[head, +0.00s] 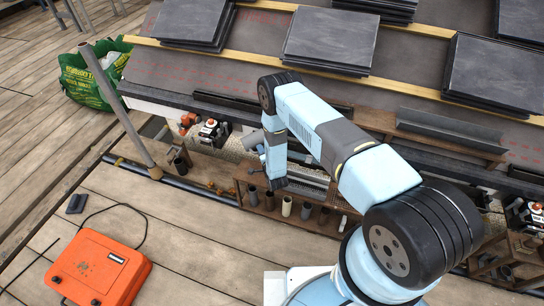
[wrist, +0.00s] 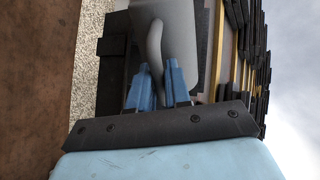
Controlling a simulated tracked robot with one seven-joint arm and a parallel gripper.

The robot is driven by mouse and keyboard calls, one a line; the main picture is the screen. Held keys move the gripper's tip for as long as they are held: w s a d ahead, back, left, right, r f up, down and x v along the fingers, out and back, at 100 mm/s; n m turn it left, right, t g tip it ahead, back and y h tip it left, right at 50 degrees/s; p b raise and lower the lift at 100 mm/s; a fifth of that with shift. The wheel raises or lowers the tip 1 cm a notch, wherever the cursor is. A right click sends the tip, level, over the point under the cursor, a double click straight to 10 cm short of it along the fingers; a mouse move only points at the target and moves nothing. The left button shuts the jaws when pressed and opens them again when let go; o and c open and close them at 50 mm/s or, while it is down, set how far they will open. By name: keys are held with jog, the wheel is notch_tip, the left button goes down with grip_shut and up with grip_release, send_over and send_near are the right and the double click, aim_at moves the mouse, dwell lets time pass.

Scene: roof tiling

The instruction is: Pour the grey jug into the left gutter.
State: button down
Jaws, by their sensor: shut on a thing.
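The grey jug (wrist: 178,35) fills the upper middle of the wrist view, with its curved handle (wrist: 155,45) toward me. My gripper (wrist: 157,82) has its blue fingers on either side of the handle and is shut on it. In the head view the jug (head: 251,140) shows as a small grey shape just left of my arm's end, partly hidden by it. The left gutter (head: 226,101) is a dark trough along the lower roof edge, behind the jug; my arm hides part of it. I cannot see what is inside the jug.
A right gutter (head: 450,129) lies farther along the edge. Slate stacks (head: 330,38) rest on the roof battens. A wooden rack with tubes (head: 287,206) stands below my arm. A grey post (head: 115,105), a green bag (head: 88,78) and an orange case (head: 100,267) are at left.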

jog(key=shift+w+d+r+m+p, duration=0.15)
jog(key=shift+r+m+p, duration=0.3)
jog(key=shift+m+p, duration=0.3)
dwell(0.8)
jog(key=shift+w+d+f+m+y+p, duration=0.1)
jog(key=shift+d+f+m+y+p, duration=0.25)
jog(key=shift+m, duration=0.4)
jog(key=shift+w+d+f+m+y, duration=0.15)
jog(key=shift+d+f+m+y, duration=0.1)
jog(key=shift+d+f+m, duration=0.4)
jog(key=shift+a+r, duration=0.35)
jog(key=shift+a, duration=0.2)
jog(key=shift+s+a+r+n+h, duration=0.2)
jog(key=shift+a+r+n+h, duration=0.1)
jog(key=shift+n, duration=0.35)
jog(key=shift+s+a+r+n+h, duration=0.2)
jog(key=shift+r+n, duration=0.1)
jog(key=shift+n, duration=0.3)
jog(key=shift+a, duration=0.1)
